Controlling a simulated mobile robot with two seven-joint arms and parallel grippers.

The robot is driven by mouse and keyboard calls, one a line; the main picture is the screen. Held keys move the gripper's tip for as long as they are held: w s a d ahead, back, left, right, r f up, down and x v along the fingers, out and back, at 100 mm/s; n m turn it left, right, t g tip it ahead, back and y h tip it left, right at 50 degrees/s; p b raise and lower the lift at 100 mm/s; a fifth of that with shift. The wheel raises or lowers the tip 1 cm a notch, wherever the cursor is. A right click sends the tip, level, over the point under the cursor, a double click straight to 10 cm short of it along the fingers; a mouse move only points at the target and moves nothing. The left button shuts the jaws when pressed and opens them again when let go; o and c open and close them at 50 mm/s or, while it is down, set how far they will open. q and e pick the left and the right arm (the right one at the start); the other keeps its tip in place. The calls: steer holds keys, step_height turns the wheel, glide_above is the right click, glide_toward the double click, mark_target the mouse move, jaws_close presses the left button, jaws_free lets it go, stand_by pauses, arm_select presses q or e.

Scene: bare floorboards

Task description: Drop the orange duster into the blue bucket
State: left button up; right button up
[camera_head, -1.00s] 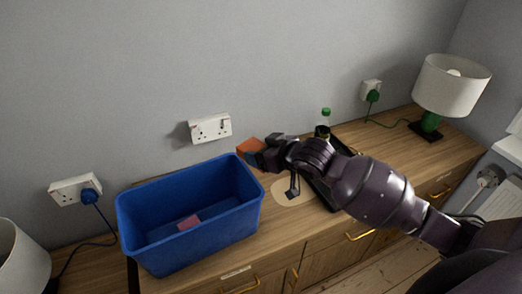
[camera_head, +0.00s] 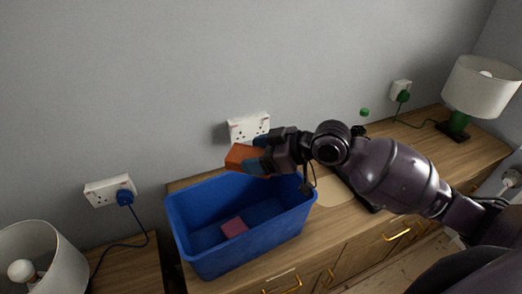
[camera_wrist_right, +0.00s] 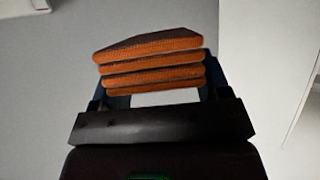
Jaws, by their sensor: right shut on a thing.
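The blue bucket (camera_head: 245,250) stands on the wooden cabinet top, open side up, with a pink block (camera_head: 234,227) lying on its floor. My right gripper (camera_head: 262,161) is shut on the orange duster (camera_head: 241,156), above the back rim of the bucket near its right half. In the right wrist view the duster (camera_wrist_right: 150,65) shows as a stack of orange-edged layers between the fingers (camera_wrist_right: 160,96). My left gripper is not seen.
Wall sockets (camera_head: 249,127) are on the grey wall close behind the gripper. A white lamp (camera_head: 42,258) stands at the lower left, another lamp (camera_head: 482,88) at the right. A green bottle cap (camera_head: 365,112) shows behind my right arm.

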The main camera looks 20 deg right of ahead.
steer(key=shift+s+a+r+n+g+y, duration=0.15)
steer(key=shift+a+n+g+y, duration=0.1)
steer(key=shift+a, duration=0.2)
steer(key=shift+a+r+n+g+y, duration=0.15)
steer(key=shift+a+n, duration=0.1)
steer(key=shift+a, duration=0.2)
steer(key=shift+s+d+f, duration=0.1)
steer(key=shift+s+d, duration=0.05)
steer(key=shift+d, duration=0.1)
steer(key=shift+d+f, duration=0.1)
steer(key=shift+a+f+b, duration=0.2)
steer(key=shift+f+b, duration=0.35)
steer(key=shift+b, duration=0.1)
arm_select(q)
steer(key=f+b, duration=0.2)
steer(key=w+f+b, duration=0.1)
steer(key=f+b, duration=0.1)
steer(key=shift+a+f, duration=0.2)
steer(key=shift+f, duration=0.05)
arm_select(e)
step_height(320, 180, down, 5)
steer(key=shift+d+r, duration=0.1)
steer(key=shift+r, duration=0.05)
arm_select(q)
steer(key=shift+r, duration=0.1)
